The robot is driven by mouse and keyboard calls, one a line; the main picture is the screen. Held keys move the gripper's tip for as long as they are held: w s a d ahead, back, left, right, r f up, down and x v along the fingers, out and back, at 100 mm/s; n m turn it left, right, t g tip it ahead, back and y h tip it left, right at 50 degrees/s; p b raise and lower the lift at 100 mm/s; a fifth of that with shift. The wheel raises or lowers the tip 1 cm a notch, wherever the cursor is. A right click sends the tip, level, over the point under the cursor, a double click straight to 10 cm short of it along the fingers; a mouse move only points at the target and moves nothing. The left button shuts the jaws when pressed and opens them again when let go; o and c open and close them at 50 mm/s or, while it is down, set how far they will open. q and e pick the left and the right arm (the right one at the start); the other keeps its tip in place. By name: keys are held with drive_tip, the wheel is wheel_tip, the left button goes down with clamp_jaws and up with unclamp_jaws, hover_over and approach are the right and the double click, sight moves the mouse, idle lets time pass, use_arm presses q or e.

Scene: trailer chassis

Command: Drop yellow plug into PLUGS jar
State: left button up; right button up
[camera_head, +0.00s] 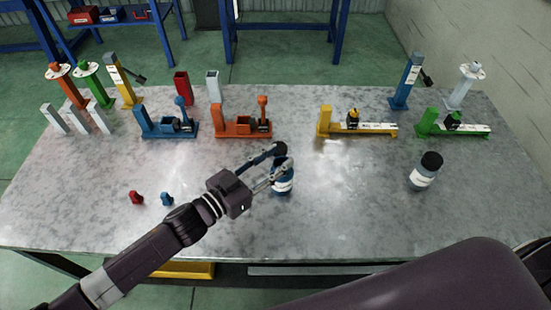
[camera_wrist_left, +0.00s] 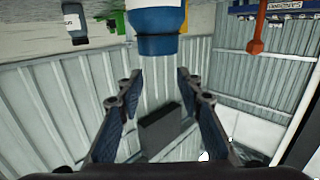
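A blue jar with a white label (camera_head: 283,186) stands on the metal table near its middle. My left gripper (camera_head: 279,162) is at the top of this jar and partly hides it. In the left wrist view the jar (camera_wrist_left: 158,22) is ahead of the parted fingers (camera_wrist_left: 157,82), with nothing between them. A second jar (camera_head: 424,172) with a dark top stands at the right; it also shows in the left wrist view (camera_wrist_left: 74,24). I cannot read which jar says PLUGS. I cannot make out a loose yellow plug. My right gripper is out of view.
A red plug (camera_head: 136,198) and a blue plug (camera_head: 167,199) lie at the left front of the table (camera_head: 230,230). Blue, orange, yellow (camera_head: 352,128) and green fixtures stand along the back.

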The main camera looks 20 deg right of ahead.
use_arm(q)
wheel_tip(320, 180, up, 6)
drive_tip(key=p, duration=0.5)
